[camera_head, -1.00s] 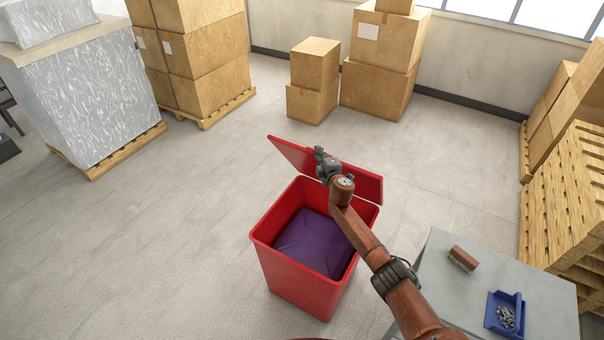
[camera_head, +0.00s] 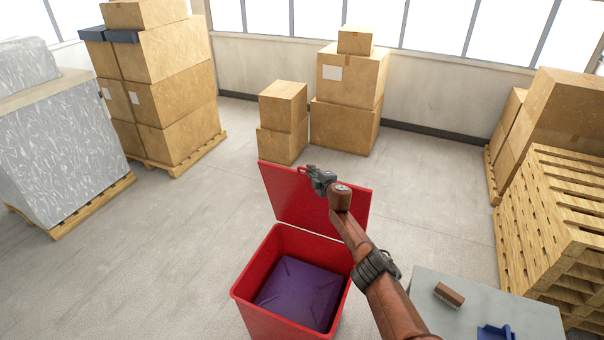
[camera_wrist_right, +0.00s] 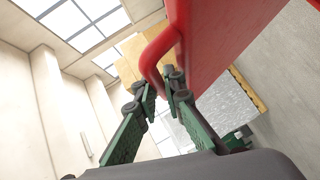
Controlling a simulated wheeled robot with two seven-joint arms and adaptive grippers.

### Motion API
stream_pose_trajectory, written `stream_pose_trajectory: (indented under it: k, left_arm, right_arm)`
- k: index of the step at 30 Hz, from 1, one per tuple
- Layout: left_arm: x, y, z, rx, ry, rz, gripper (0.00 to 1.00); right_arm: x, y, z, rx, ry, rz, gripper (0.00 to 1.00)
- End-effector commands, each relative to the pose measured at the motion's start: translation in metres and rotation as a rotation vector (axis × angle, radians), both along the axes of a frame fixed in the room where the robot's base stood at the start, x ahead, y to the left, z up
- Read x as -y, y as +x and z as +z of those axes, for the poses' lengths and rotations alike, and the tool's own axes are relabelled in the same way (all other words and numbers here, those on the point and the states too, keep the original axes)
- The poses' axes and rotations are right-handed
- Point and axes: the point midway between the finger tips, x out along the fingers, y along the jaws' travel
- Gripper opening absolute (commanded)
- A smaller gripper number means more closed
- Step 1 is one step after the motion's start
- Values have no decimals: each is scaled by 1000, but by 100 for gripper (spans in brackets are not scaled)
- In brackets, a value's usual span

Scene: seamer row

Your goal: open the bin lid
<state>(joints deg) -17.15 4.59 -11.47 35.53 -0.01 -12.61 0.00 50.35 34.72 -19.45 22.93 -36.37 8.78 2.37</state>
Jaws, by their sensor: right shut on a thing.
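The red bin (camera_head: 262,297) stands on the floor in front of me, with a purple bundle (camera_head: 298,296) inside. Its red lid (camera_head: 290,202) stands raised, close to upright, at the bin's far side. My right gripper (camera_head: 309,173) is at the lid's upper edge. In the right wrist view my right gripper (camera_wrist_right: 163,90) is shut on the lid's red handle (camera_wrist_right: 151,70), a loop on the edge of the lid (camera_wrist_right: 215,40). My left gripper is in neither view.
A grey table (camera_head: 490,316) at the lower right holds a brush (camera_head: 449,294) and a blue tray (camera_head: 496,333). Stacked pallets (camera_head: 550,215) stand at the right. Boxes (camera_head: 346,125) stand behind the bin. The floor left of the bin is clear.

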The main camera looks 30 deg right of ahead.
Motion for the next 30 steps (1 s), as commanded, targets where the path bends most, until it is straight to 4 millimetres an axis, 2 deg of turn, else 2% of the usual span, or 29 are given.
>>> stream_pose_trajectory:
  k: [3,9,26,27,30]
  left_arm:
    - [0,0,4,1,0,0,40]
    - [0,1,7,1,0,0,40]
    - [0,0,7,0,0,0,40]
    - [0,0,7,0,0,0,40]
    - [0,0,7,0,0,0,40]
  right_arm:
    - [11,-2,1,-14,10,-7,0]
    - [21,-3,1,-25,23,-10,0]
    - [22,-1,1,-30,28,-7,0]
    - [22,-1,1,-30,28,-7,10]
    - [22,-1,1,-29,28,-7,17]
